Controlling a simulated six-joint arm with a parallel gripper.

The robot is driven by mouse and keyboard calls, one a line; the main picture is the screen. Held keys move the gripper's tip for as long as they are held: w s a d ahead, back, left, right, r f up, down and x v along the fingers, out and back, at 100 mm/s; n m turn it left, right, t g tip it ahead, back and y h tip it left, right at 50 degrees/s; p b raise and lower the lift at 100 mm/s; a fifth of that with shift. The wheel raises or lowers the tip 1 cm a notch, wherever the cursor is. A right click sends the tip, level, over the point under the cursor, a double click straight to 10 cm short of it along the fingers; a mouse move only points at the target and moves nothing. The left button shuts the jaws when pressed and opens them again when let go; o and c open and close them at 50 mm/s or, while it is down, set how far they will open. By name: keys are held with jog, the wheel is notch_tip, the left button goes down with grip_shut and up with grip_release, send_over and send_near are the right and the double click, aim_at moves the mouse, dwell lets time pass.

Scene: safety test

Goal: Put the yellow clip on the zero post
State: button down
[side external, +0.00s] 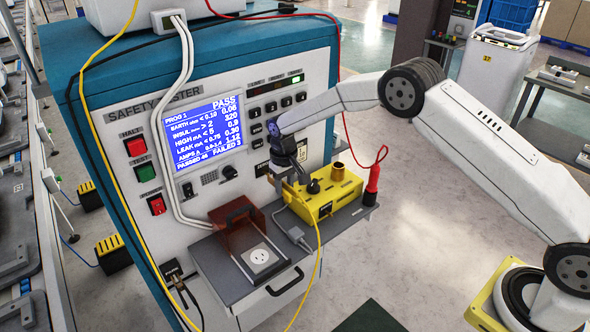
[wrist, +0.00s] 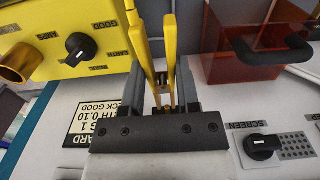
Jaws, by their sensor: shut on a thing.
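My gripper (wrist: 160,95) is shut on the yellow clip (wrist: 145,48), whose two long yellow arms point up and away from the jaws in the wrist view. In the side view my gripper (side external: 286,168) is in front of the tester panel, just left of the yellow box (side external: 325,206); the clip is mostly hidden there. A brass post (side external: 337,173) stands on top of the yellow box, and it shows at the left edge of the wrist view (wrist: 16,64). The clip is apart from this post. No readable label confirms it as the zero post.
A tilted red cover (side external: 237,230) stands behind a white socket (side external: 260,257) on the tester's shelf. A red probe (side external: 372,180) stands right of the box. A grey plug (side external: 298,236) lies at the shelf's front. A yellow lead (side external: 317,255) hangs down. The screen (side external: 204,133) reads PASS.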

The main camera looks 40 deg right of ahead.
jog(key=shift+w, duration=1.6)
dwell(0.7)
dwell(0.5)
jog(key=shift+c, duration=1.3)
grip_release()
jog(key=shift+r, duration=3.9)
